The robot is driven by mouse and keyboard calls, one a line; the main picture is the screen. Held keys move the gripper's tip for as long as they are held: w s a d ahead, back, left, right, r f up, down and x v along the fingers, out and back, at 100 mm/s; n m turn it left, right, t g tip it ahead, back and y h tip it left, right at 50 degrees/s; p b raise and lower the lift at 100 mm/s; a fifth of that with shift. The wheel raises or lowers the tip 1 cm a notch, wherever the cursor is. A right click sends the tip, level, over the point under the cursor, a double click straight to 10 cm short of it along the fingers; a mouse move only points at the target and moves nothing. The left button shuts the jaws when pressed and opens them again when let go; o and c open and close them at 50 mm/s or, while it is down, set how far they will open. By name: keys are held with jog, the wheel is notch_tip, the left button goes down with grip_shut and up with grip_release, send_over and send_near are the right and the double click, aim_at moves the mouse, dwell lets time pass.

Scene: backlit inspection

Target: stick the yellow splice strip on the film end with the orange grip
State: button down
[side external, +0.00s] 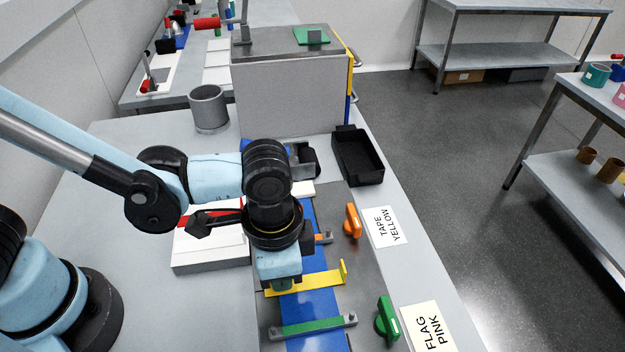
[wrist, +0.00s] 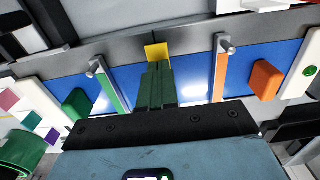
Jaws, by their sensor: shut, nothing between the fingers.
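The yellow splice strip (side external: 303,284) lies across the blue film (side external: 322,303), between the orange bar (side external: 323,237) and the green bar (side external: 312,326); its raised tab stands at its right end. The orange grip (side external: 353,220) is beside the film, and also shows at right in the wrist view (wrist: 265,80). My gripper (side external: 283,285) is shut and empty, fingers down at the strip's left part; I cannot tell whether they touch it. In the wrist view the green fingers (wrist: 157,75) hide most of the strip, leaving its yellow tab (wrist: 157,52) visible beyond the tips.
A green grip (side external: 387,318) stands near the green bar. Cards reading TAPE YELLOW (side external: 386,227) and FLAG PINK (side external: 432,330) lie to the right. A black tray (side external: 358,157), a grey panel (side external: 292,95) and a grey cup (side external: 209,108) stand behind. A white block (side external: 208,247) is left.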

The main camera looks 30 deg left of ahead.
jog(key=shift+f, duration=0.2)
dwell(0.3)
jog(key=shift+r, duration=2)
notch_tip(320, 180, up, 12)
